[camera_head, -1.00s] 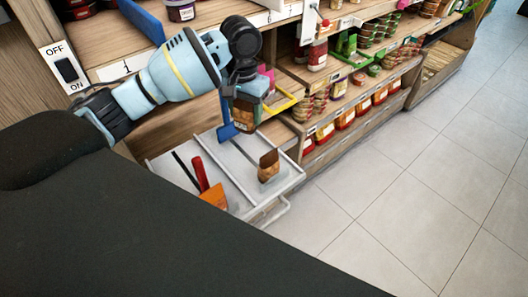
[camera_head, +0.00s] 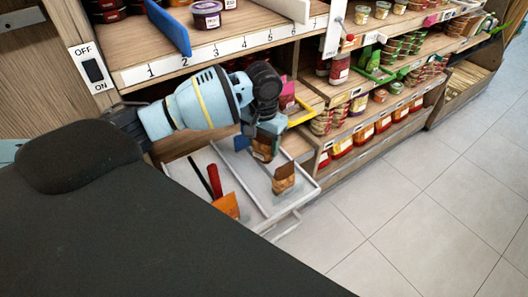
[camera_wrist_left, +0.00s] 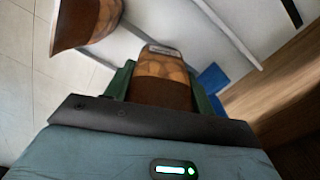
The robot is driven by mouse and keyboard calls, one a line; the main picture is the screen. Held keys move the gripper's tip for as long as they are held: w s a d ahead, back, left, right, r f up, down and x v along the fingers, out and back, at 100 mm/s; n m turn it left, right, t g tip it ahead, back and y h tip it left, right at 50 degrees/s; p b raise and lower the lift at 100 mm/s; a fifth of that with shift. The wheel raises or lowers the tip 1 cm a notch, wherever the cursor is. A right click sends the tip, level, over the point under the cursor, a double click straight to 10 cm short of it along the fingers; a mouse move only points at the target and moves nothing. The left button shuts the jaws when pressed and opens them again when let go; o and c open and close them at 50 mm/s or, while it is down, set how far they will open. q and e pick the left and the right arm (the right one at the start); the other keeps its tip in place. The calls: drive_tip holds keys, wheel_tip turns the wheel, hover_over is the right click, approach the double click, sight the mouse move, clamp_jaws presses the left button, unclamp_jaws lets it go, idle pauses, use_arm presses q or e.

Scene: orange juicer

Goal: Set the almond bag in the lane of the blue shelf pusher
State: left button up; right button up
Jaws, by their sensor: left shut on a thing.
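My left gripper (camera_head: 264,136) is shut on a brown bag (camera_head: 262,150), apparently the almond bag. It holds the bag upright low over the back of the white tray; I cannot tell whether the bag touches the tray. In the left wrist view the bag (camera_wrist_left: 165,82) sits between the green fingers. A blue plate (camera_head: 241,143) stands just left of the bag, partly hidden by my arm, and shows in the wrist view (camera_wrist_left: 211,78). A taller blue panel (camera_head: 168,28) stands on the upper shelf. I cannot tell which blue piece is the pusher. My right gripper is out of view.
The white tray (camera_head: 290,206) has dividers. It holds another brown bag (camera_head: 284,179) in front of my gripper, a red piece (camera_head: 215,181) and an orange plate (camera_head: 226,206). A numbered wooden shelf (camera_head: 225,46) is above. A yellow-edged piece (camera_head: 305,112) stands right of my gripper.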

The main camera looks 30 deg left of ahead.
sight(264, 153)
use_arm(q)
drive_tip(key=shift+f, duration=1.9)
drive_tip(key=shift+f, duration=0.1)
drive_tip(key=o, duration=1)
wheel_tip(264, 153, up, 12)
drive_tip(key=shift+r+p, duration=0.1)
drive_tip(key=shift+p, duration=0.35)
